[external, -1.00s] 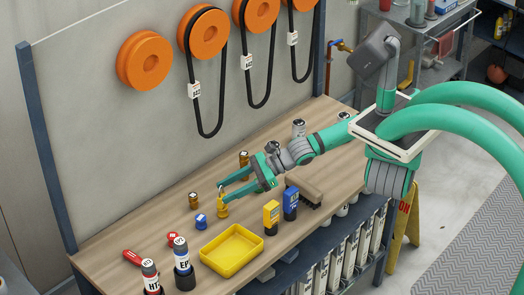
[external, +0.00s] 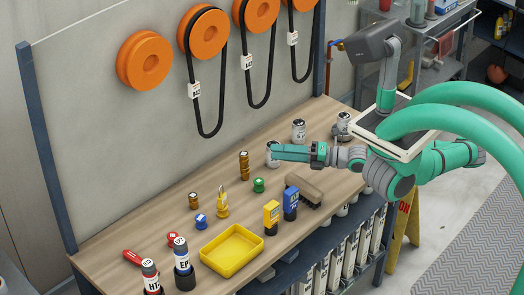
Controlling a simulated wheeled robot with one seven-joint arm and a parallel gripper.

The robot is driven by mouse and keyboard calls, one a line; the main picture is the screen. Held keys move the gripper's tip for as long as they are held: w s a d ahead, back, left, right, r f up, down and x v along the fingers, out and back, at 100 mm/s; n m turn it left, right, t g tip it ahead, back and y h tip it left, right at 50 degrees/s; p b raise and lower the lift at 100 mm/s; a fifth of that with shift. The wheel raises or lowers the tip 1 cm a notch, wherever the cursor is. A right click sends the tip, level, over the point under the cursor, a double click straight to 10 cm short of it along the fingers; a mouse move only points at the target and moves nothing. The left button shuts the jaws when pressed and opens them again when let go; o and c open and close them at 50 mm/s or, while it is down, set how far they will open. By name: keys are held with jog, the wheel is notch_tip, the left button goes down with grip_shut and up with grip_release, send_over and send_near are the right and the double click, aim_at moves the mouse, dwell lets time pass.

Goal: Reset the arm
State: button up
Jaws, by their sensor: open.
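My gripper (external: 273,152) is drawn back toward the right of the workbench. It is above the bench top, pointing left, and holds nothing that I can see. Its fingers show nearly edge-on, in front of a grey-white can (external: 272,160). A yellow fitting (external: 222,205) stands on the bench, apart from my gripper.
The workbench (external: 140,228) holds a yellow tray (external: 232,250), a blue cap (external: 201,221), a green cap (external: 259,185), a brush (external: 305,190), and yellow (external: 271,216) and blue (external: 290,203) boxes. Labelled bottles (external: 184,268) stand at the front left. Belts hang on orange pulleys (external: 145,61).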

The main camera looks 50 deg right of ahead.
jog(key=s+d+r+m+t+h, duration=0.2)
jog(key=s+d+m+t, duration=0.1)
jog(key=d+m, duration=0.25)
jog(key=s+a+f+m, duration=0.1)
jog(key=s+f+m, duration=0.1)
jog(key=s+m, duration=0.1)
jog(key=s+a+f+m, duration=0.2)
jog(key=s+m, duration=0.1)
jog(key=s, duration=0.2)
jog(key=s+a+f+m, duration=0.1)
jog(key=s+f+m, duration=0.1)
jog(key=s+m, duration=0.1)
jog(key=shift+s+a+f+m, duration=0.15)
jog(key=shift+s+a+m, duration=0.15)
jog(key=shift+s, duration=0.25)
jog(key=s+f+m, duration=0.1)
jog(key=s+a+f+m+h, duration=0.1)
jog(key=s+f+m, duration=0.1)
jog(key=s, duration=0.1)
jog(key=shift+a+f, duration=0.25)
jog(key=shift+f, duration=0.05)
jog(key=s+a+f+m+g+h, duration=0.2)
jog(key=s+a+f+m+h, duration=0.5)
jog(key=m, duration=0.6)
jog(key=shift+s+a+h, duration=0.15)
jog(key=shift+s+h, duration=0.35)
jog(key=shift+s, duration=0.6)
